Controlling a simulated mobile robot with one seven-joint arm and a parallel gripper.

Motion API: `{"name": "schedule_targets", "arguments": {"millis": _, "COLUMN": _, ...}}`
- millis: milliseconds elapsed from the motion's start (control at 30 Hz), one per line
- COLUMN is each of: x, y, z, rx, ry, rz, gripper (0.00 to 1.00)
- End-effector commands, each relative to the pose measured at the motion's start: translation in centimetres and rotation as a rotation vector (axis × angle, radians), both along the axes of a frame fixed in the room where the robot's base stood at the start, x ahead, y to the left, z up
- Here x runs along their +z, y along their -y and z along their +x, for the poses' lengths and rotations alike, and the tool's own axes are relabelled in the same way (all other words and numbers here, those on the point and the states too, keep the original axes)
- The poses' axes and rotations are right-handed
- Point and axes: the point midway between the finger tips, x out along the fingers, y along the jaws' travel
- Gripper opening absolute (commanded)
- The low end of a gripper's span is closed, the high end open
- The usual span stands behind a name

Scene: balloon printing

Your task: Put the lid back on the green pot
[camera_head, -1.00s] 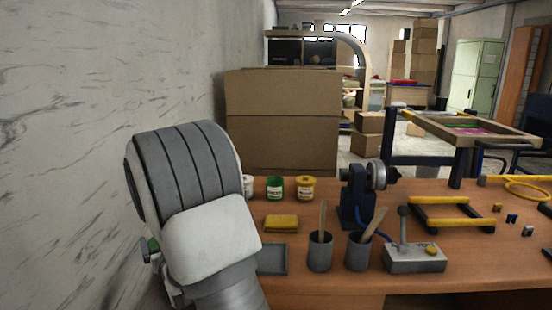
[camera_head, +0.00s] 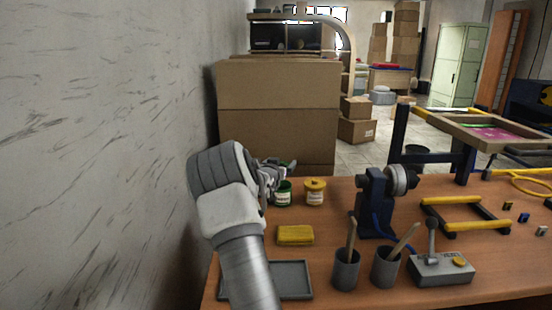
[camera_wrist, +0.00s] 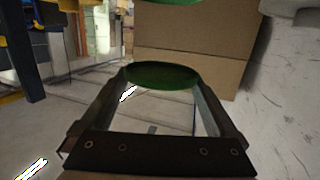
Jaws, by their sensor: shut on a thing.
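The green pot (camera_head: 282,194) stands on the table with a pale label on its front. My gripper (camera_head: 283,168) is just above it in the head view, coming from the left. In the wrist view, my gripper (camera_wrist: 162,82) is shut on the round green lid (camera_wrist: 163,76), held between its fingertips. The lid is small and partly hidden in the head view, apart from the pot as far as I can tell. Another green edge shows at the top of the wrist view; I cannot tell what it is.
A yellow pot (camera_head: 315,192) stands close to the right of the green pot. A yellow sponge-like block (camera_head: 295,235) and a grey tray (camera_head: 292,268) lie in front. A dark blue machine (camera_head: 373,205) stands to the right. A large cardboard box (camera_head: 278,120) is behind.

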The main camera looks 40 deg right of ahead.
Motion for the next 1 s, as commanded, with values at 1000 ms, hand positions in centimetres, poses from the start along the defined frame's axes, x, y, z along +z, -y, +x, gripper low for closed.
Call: {"name": "schedule_targets", "arguments": {"millis": 1000, "x": -6.3, "y": 0.6, "z": -0.2, "rx": -0.01, "ry": -0.001, "rz": -0.001, "gripper": 0.44}}
